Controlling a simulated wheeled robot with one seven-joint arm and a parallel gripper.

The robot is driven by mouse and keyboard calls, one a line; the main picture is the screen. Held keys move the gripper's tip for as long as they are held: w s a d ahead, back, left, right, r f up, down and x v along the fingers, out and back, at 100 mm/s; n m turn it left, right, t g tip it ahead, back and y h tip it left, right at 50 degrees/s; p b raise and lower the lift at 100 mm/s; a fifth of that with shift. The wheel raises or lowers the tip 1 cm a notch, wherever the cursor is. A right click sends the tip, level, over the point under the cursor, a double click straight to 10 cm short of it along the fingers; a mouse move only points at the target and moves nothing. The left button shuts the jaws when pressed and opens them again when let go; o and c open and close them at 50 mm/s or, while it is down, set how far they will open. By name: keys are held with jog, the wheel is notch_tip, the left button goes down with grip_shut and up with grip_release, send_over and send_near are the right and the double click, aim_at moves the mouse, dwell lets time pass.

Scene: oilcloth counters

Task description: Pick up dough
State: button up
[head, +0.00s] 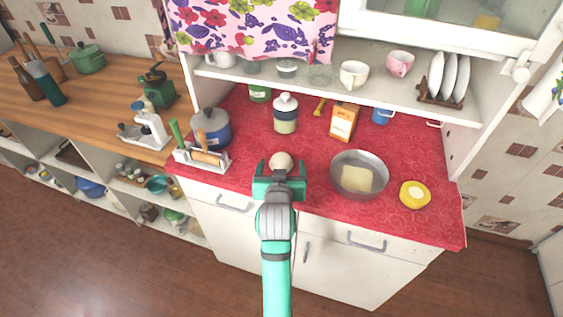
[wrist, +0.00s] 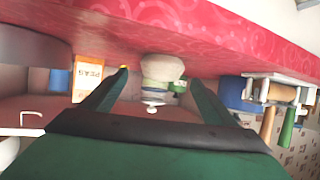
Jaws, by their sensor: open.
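The dough (head: 281,160) is a pale beige round lump on the red oilcloth counter (head: 320,199), near its front edge. My gripper (head: 281,169) is open, with one finger towards each side of the dough in the head view. In the wrist view, which looks upside down, the dough (wrist: 162,67) appears between the two fingertips (wrist: 158,77) and just beyond them. I see no finger touching it. Part of the dough is hidden behind my gripper in the head view.
A metal bowl (head: 345,188) with a pale yellow block (head: 357,179) stands to the right, beside a yellow round item (head: 415,194). A rolling pin in a white rack (head: 203,161) and a blue pot (head: 218,133) stand left. A lidded jar (head: 285,116) is behind.

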aim_at(281, 163)
jog(key=x, duration=0.5)
jog(key=shift+a, duration=0.15)
jog(key=c, duration=1.2)
